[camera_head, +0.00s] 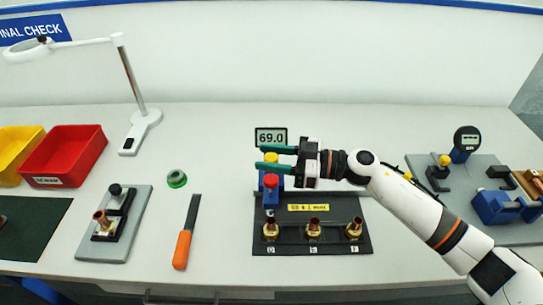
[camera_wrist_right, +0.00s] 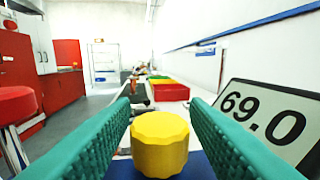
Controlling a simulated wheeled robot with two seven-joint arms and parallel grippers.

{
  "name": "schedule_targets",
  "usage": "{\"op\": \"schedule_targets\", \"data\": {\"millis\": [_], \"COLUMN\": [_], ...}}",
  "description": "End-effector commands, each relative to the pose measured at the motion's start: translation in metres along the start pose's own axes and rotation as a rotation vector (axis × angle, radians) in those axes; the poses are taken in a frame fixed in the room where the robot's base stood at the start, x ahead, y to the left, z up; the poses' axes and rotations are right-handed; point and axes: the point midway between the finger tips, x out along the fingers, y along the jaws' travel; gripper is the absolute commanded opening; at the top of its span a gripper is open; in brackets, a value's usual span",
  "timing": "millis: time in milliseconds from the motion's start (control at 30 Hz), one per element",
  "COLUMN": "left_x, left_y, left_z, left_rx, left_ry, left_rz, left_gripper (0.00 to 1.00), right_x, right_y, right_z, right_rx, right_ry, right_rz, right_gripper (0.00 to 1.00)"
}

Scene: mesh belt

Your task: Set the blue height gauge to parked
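The blue height gauge (camera_head: 270,189) stands at the back left of a dark base plate (camera_head: 340,238), with a red knob (camera_head: 271,181) low on its front. Its display (camera_head: 270,137) reads 69.0, and the display (camera_wrist_right: 268,116) also shows large in the right wrist view. My right gripper (camera_head: 265,158) reaches in from the right at the gauge's top. Its green fingers (camera_wrist_right: 160,118) are apart, one on each side of a yellow knob (camera_wrist_right: 160,144). I cannot tell whether they touch it. My left gripper is not in view.
Several brass fittings (camera_head: 313,230) stand along the plate's front. An orange-handled file (camera_head: 184,243), a green ring (camera_head: 176,178) and a grey fixture (camera_head: 114,225) lie left. A red bin (camera_head: 70,152) and lamp (camera_head: 142,125) are farther left. A grey plate (camera_head: 452,205) with a dial gauge is right.

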Motion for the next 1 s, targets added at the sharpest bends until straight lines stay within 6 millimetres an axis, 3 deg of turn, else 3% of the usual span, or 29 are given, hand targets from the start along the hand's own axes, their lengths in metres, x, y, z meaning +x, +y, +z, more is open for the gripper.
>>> {"op": "schedule_targets", "data": {"millis": [33,233,567,767,1000], "left_x": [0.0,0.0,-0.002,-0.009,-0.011], "left_y": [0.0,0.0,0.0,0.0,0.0], "left_z": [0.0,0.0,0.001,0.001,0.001], "left_rx": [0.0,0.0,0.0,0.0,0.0], "left_ry": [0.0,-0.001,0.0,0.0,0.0], "left_rz": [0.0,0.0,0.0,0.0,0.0], "left_gripper": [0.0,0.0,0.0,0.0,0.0], "right_x": [0.0,0.0,-0.012,-0.052,-0.131], "right_y": [0.0,0.0,-0.002,-0.009,-0.022], "right_z": [0.0,0.0,0.0,0.001,-0.001], "right_rx": [0.0,0.0,-0.001,0.0,-0.001], "right_ry": [0.0,0.0,0.002,0.005,0.006], "right_rz": [0.0,0.0,-0.003,-0.006,-0.008], "right_gripper": [0.33,0.0,0.0,0.0,0.0]}}
